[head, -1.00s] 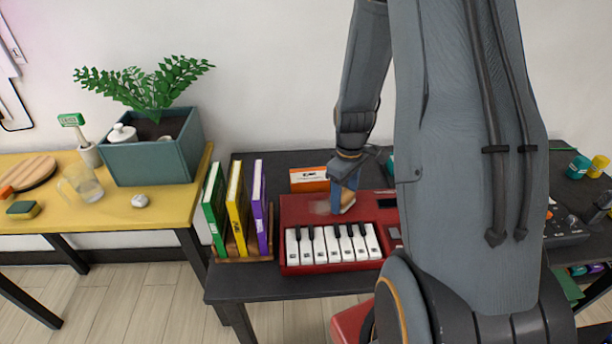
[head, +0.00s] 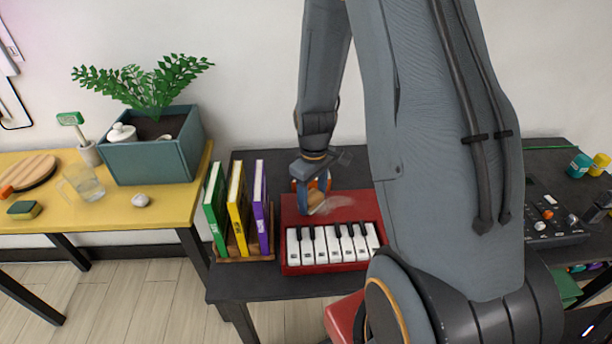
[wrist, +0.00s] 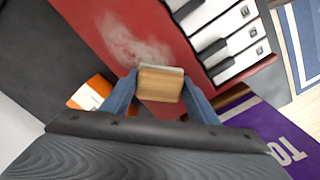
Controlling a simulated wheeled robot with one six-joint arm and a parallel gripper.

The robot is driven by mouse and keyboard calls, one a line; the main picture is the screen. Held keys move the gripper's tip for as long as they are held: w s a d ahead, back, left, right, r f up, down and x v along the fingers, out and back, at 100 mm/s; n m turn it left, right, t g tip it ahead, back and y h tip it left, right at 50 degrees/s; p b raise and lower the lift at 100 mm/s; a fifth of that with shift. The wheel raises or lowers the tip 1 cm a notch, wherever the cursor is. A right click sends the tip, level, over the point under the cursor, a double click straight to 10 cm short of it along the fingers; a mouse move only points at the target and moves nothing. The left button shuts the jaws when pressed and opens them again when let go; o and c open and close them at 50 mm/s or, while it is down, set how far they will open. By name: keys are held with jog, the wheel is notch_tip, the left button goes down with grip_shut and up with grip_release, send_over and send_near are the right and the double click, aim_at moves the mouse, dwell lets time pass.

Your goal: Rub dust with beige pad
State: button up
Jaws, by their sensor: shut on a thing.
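My gripper (wrist: 160,92) is shut on the beige pad (wrist: 160,84), a block with a wood-like tan face and a paler edge. The pad (head: 316,200) is at the red keyboard's (head: 352,211) top panel, left of its middle and behind the white keys. I cannot tell whether it touches the panel. A pale smear of dust (wrist: 132,42) lies on the red panel just beyond the pad in the wrist view. In the head view the dust (head: 335,205) shows faintly right of the pad.
Upright green, yellow and purple books (head: 237,212) stand in a wooden rack close left of the keyboard. An orange box (wrist: 91,92) lies behind it. A control panel with knobs (head: 548,215) is at the right. A yellow table (head: 165,210) with a planter (head: 150,160) stands left.

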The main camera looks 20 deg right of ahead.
jog(key=shift+w+a+r+p, duration=0.15)
jog(key=shift+a+r+p, duration=0.2)
jog(key=shift+r, duration=0.25)
jog(key=shift+w+a+r+p, duration=0.1)
jog(key=shift+a+r+p, duration=0.15)
jog(key=shift+r, duration=0.3)
jog(key=shift+s+r+p, duration=0.15)
jog(key=shift+r+p, duration=2.25)
jog(key=shift+r, duration=0.5)
